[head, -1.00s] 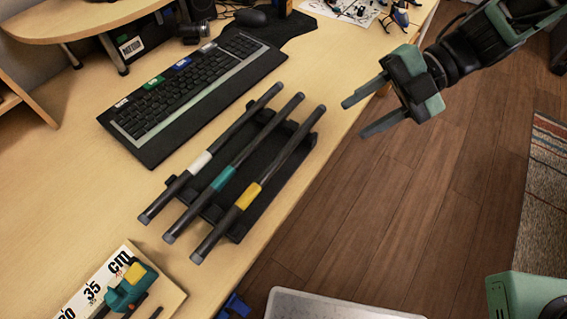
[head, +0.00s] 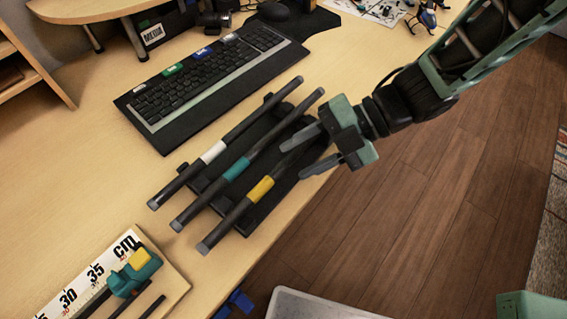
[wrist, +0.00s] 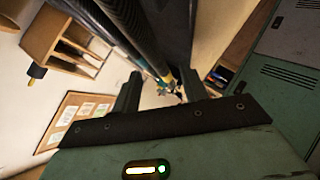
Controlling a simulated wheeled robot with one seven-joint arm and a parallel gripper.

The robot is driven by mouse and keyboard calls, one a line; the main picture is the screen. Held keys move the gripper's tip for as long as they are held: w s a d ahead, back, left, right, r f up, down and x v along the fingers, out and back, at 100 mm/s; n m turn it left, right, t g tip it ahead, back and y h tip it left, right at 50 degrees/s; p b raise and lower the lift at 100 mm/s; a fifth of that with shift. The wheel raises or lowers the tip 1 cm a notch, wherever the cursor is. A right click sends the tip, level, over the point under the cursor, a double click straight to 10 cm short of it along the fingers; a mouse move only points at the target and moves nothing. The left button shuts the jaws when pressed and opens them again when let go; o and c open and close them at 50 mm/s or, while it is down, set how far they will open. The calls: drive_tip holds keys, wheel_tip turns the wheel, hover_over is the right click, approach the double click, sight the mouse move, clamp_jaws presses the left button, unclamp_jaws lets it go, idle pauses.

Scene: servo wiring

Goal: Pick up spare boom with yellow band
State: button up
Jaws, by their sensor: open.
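The boom with the yellow band (head: 260,188) is a dark rod. It lies at the right of three parallel booms on a black rack (head: 285,188) near the desk's edge. A boom with a teal band (head: 236,169) is beside it, and one with a white band (head: 213,151) is farther left. My gripper (head: 294,160) is open at the far half of the yellow-banded boom, covering its far end. Its fingers appear on either side of that rod; contact cannot be told. In the wrist view, the open fingers (wrist: 160,92) show with large dark shapes beyond, hard to identify.
A black keyboard (head: 205,85) with coloured tags lies left of the rack. A ruler board (head: 95,275) with a teal and yellow piece (head: 135,272) lies at the near left. The desk ends just right of the rack, above the wooden floor (head: 400,230).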

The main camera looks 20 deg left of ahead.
drive_tip(key=shift+s+a+f, duration=0.3)
drive_tip(key=shift+a+f, duration=0.1)
drive_tip(key=shift+a, duration=0.15)
clamp_jaws()
